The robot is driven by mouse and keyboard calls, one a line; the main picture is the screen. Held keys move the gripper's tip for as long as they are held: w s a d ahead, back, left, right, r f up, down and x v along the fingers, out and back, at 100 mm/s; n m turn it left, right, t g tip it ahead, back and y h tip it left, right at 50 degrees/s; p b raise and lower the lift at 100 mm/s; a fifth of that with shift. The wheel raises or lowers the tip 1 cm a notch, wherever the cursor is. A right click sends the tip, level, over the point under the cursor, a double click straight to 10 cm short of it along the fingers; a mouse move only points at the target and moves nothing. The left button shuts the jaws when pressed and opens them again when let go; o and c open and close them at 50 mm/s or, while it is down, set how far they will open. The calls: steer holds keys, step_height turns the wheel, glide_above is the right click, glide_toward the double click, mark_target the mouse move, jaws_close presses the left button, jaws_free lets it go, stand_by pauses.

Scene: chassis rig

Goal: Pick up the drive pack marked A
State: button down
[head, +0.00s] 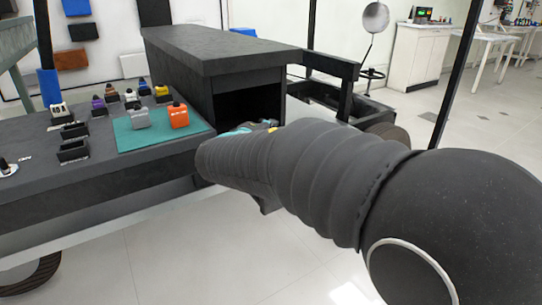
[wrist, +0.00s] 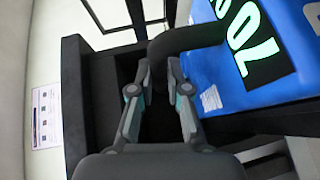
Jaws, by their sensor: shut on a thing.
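In the wrist view my gripper (wrist: 160,68) has its two fingers closed about a black handle (wrist: 188,38). No mark A can be read on the part that shows. In the head view my arm hides most of the gripper, and only teal bits of it (head: 240,131) show by the open end of the black housing (head: 235,55).
A teal mat (head: 130,142) on the dark bench bears a grey block (head: 140,119) and an orange block (head: 178,117). Several small coloured parts and black holders stand to their left. A dark frame (head: 340,66) extends behind the housing. The floor in front is clear.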

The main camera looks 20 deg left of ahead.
steer(key=shift+r, duration=0.3)
